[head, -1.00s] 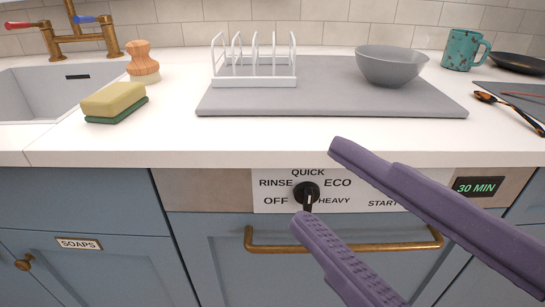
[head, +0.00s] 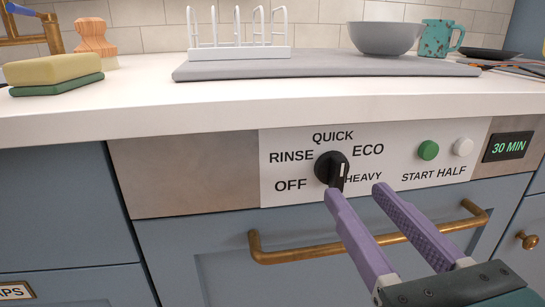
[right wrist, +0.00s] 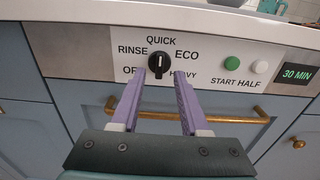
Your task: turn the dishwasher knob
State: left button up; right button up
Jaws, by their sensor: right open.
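The black dishwasher knob (head: 327,166) sits on a white panel (head: 275,135) lettered OFF, RINSE, QUICK, ECO and HEAVY. Its grip bar stands about upright and carries a white line; which word it marks is hard to tell. My right gripper (head: 353,190) is open, its purple fingers reaching up from the lower right, with the tips just below and in front of the knob. In the right wrist view, the knob (right wrist: 159,62) lies between and slightly beyond the fingertips (right wrist: 160,74). No contact is visible. My left gripper is not in view.
A green button (head: 428,150), a white button (head: 463,147) and a 30 MIN display (head: 508,147) are right of the knob. A brass handle (head: 290,256) runs across the door below, behind the fingers. The white worktop edge (head: 200,115) overhangs above the panel.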

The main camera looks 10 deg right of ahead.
aim_at(341, 176)
jog(key=shift+w+a+p, duration=0.1)
jog(key=shift+w+p, duration=0.25)
jog(key=shift+w, duration=1.8)
jog(key=shift+c, duration=0.2)
grip_shut()
